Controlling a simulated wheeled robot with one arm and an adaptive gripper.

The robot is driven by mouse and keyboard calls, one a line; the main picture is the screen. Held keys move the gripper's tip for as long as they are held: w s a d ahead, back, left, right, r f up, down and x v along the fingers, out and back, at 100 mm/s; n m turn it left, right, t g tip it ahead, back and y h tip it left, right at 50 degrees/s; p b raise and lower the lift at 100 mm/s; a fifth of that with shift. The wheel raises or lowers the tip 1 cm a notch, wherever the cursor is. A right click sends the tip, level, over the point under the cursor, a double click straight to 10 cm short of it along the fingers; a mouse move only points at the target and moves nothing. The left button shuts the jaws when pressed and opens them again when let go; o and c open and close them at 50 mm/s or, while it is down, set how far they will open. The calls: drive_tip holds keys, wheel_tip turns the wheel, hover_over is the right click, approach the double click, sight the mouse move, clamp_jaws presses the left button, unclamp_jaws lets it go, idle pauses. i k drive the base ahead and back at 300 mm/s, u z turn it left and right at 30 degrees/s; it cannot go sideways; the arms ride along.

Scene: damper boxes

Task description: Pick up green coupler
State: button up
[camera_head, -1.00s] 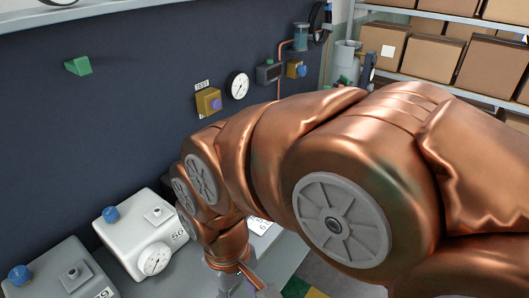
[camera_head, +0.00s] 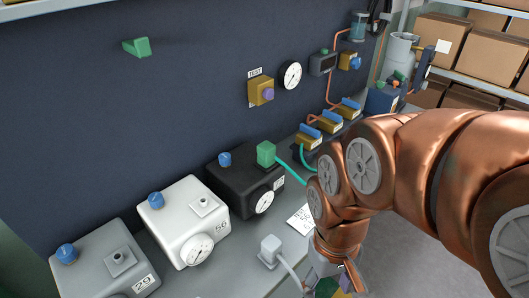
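The green coupler (camera_head: 266,152) is a small upright green block on top of the black box (camera_head: 240,190). A teal hose (camera_head: 290,172) runs from it to the right and passes behind my arm. My gripper (camera_head: 346,280) is low at the bottom of the view, to the right of and below the coupler and apart from it. Only part of it shows below my copper arm, and its fingertips are too cut off to tell whether they are open.
A white box (camera_head: 184,222) and a grey box (camera_head: 95,265) stand left of the black one. A pale coupler (camera_head: 270,247) with a white hose lies on the bench in front. Blue-topped yellow valves (camera_head: 330,121) line the wall behind. A green bracket (camera_head: 137,46) is on the wall.

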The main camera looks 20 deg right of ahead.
sight(266, 150)
drive_tip(key=u, duration=3.45)
drive_tip(key=k, duration=1.4)
drive_tip(key=z, duration=1.2)
drive_tip(key=i, duration=0.5)
